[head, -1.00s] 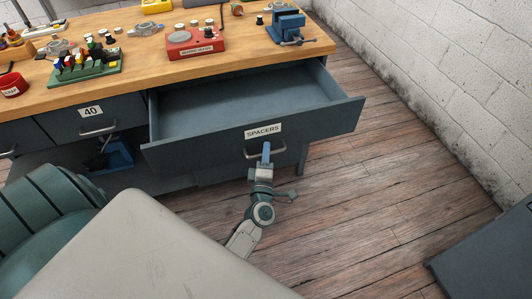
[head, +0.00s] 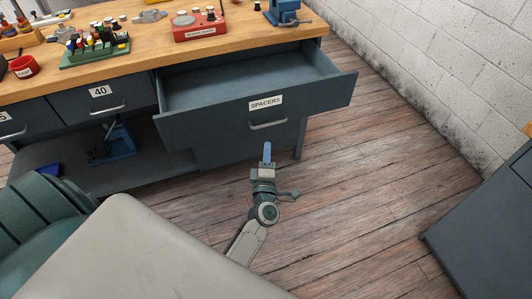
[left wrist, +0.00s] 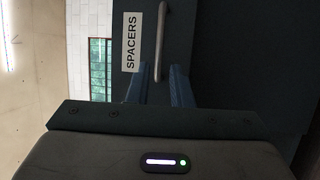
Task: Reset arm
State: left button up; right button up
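The SPACERS drawer (head: 300,118) stands pulled out from the workbench, and its visible interior is empty. Its bar handle (head: 268,124) is on the front below the label. My left gripper (head: 267,152) is in front of the drawer, just below the handle in the head view and apart from it. In the left wrist view, its two blue fingers (left wrist: 158,80) are spread with an empty gap between them. The handle (left wrist: 160,42) shows beyond the fingertips, beside the SPACERS label (left wrist: 131,42). My right gripper is not in view.
The wooden bench top (head: 140,58) carries a red box (head: 200,26), a green rack (head: 95,50) and a blue vise (head: 284,12). A closed drawer labelled 40 (head: 100,105) is to the left. A dark cabinet (head: 490,220) stands at right; wooden floor (head: 370,180) lies between.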

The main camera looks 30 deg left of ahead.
pick_arm(q)
jog(key=shift+f, duration=0.15)
